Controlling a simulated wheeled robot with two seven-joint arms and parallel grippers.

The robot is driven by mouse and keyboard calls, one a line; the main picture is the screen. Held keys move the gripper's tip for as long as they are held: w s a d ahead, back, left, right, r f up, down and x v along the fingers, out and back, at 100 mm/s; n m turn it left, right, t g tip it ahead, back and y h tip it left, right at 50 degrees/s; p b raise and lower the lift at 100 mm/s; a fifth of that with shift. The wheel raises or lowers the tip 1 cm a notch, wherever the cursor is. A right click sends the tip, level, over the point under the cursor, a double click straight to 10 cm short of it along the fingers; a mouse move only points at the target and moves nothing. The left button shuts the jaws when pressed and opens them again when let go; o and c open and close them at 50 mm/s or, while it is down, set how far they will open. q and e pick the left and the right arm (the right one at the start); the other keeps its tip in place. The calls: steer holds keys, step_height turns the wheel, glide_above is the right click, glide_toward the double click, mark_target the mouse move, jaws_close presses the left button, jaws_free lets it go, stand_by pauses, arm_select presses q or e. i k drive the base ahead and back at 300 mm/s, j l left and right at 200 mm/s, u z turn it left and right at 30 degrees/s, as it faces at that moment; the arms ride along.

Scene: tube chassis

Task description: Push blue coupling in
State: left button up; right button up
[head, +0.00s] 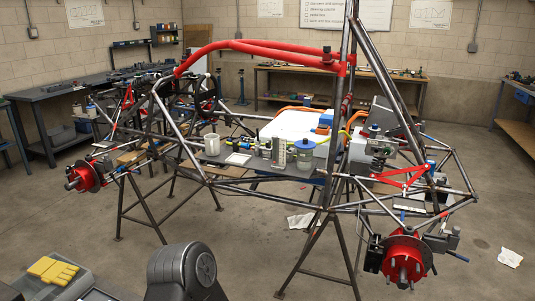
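A tube chassis (190,155) of grey bars with red upper tubes stands on trestle legs in the head view. Inside it is a white box (300,130) with orange cables and a small blue part (326,119) at its right end. I cannot tell whether this part is the blue coupling. Another small blue piece (431,167) shows near the red suspension arm at the right. Neither gripper shows; a dark rounded link at the bottom seems to be part of my arm.
Red hubs (406,262) stick out at the corners. Yellow gloves (53,270) lie at the lower left. Workbenches line the walls; papers lie on the floor.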

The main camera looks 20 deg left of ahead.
mark_target(247, 145)
steer(key=i+j+z, duration=0.25)
steer(key=i+j, duration=0.15)
steer(key=i, duration=0.2)
steer(key=i+j+z, duration=0.25)
steer(key=i+j, duration=0.25)
steer(key=i, duration=0.05)
